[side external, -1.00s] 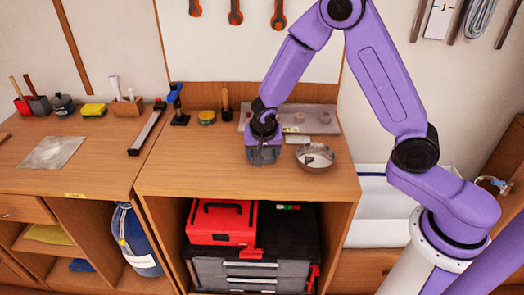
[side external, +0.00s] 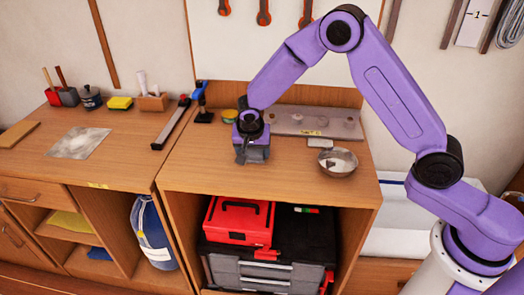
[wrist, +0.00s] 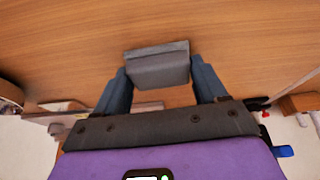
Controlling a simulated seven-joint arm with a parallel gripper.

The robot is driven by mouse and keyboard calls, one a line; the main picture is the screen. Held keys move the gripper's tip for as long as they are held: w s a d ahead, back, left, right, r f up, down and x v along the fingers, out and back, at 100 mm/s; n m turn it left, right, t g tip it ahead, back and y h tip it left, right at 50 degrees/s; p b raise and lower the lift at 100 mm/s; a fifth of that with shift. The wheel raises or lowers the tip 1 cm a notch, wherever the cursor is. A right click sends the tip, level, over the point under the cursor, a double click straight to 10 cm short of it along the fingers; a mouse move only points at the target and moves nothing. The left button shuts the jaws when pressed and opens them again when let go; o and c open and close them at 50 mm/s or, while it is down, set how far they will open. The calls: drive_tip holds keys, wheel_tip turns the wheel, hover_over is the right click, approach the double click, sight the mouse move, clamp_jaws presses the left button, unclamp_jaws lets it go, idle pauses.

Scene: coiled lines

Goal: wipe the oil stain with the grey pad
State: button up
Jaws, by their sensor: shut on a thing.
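My gripper (side external: 252,138) is over the right-hand wooden bench, left of a metal bowl. It is shut on a grey pad (side external: 254,155), a block shape that also shows between the two fingers in the wrist view (wrist: 158,68). The pad is low over the bench top; I cannot tell whether it touches the wood. A flat, smeary grey patch (side external: 79,143) lies on the left-hand bench, well to the left of my gripper. I cannot tell for sure whether it is the oil stain or a thin sheet. No other stain shows clearly.
The metal bowl (side external: 337,162) stands to the right of my gripper, with a grey plate (side external: 312,124) behind. A long dark bar (side external: 171,125) lies between my gripper and the grey patch. A blue-and-black clamp (side external: 202,103) stands near it. A yellow sponge (side external: 120,103) sits behind the patch.

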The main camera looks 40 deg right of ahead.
drive_tip(key=shift+w+a+r, duration=0.15)
drive_tip(key=shift+a, duration=0.05)
drive_tip(key=shift+r, duration=3.85)
